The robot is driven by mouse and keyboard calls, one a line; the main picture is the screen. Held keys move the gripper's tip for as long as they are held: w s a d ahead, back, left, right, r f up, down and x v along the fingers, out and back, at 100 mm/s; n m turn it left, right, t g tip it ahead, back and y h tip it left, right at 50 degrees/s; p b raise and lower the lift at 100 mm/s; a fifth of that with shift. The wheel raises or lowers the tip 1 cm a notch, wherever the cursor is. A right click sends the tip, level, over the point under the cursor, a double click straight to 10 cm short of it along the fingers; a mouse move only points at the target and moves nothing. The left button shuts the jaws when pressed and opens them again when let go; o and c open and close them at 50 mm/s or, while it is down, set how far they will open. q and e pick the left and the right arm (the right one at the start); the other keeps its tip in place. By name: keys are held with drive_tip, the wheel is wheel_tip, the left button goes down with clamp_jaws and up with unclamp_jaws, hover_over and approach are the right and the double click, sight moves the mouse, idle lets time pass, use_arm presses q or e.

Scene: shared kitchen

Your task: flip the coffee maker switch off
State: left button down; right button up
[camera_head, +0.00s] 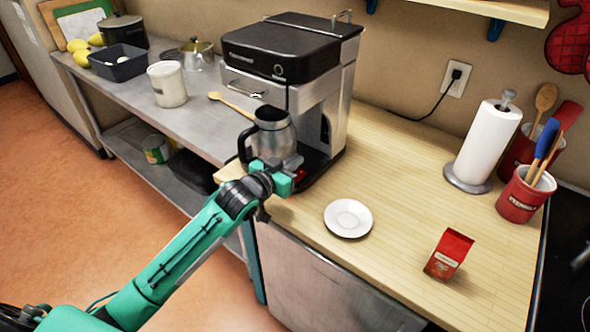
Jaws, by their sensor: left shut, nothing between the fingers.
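The coffee maker (288,52) stands on the wooden counter against the wall, black on top with silver sides. Its metal carafe (271,136) with a black handle sits at the front. My left gripper (296,178) is at the front base of the coffee maker, just below the carafe. It is shut and looks empty. A small red part (299,174) shows at the base right by the fingertips; I cannot tell whether it is the switch or whether the fingers touch it. My right gripper is not in view.
A white saucer (348,218) and a red bag (449,254) lie on the counter to the right. A paper towel roll (484,146) and red utensil crocks (524,196) stand farther right. A white canister (167,84) stands on the metal table. A cord runs to the wall outlet (456,79).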

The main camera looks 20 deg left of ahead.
use_arm(q)
drive_tip(key=f, duration=0.3)
drive_tip(key=shift+w+d+f, duration=0.1)
drive_tip(key=shift+w+f, duration=0.05)
drive_tip(key=shift+w, duration=0.15)
drive_tip(key=shift+f, duration=0.3)
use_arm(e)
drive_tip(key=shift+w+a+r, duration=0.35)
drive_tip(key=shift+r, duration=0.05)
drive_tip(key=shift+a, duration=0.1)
use_arm(q)
drive_tip(key=shift+p, duration=0.3)
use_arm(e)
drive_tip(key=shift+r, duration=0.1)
